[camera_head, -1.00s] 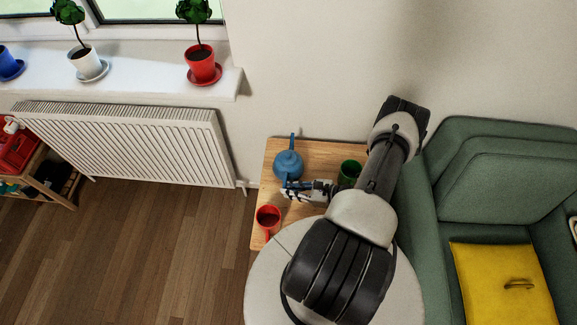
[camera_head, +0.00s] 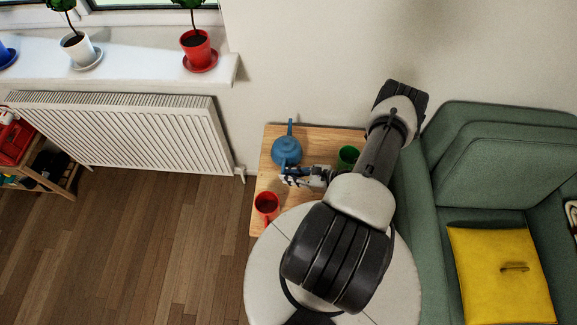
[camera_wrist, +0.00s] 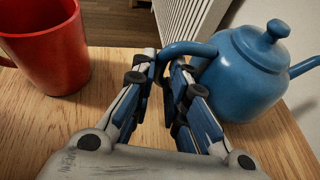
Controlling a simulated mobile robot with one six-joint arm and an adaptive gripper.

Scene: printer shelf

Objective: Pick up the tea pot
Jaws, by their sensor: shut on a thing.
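The blue tea pot (camera_head: 286,152) stands at the back left of the small wooden table, upright with its lid on. It also shows at the right of the wrist view (camera_wrist: 245,75). My gripper (camera_head: 288,178) is at the near side of the pot. In the wrist view, my gripper (camera_wrist: 170,70) has its fingers closed around the pot's curved handle (camera_wrist: 188,49). The pot's body is beside the right finger. The pot appears to rest on the table. Part of the handle is hidden between the fingers.
A red mug (camera_head: 266,207) stands close at the left of my gripper, also in the wrist view (camera_wrist: 50,45). A green mug (camera_head: 348,158) is to the right on the wooden table (camera_head: 262,183). The wall is behind, a green armchair (camera_head: 490,180) at right, a radiator (camera_head: 120,135) at left.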

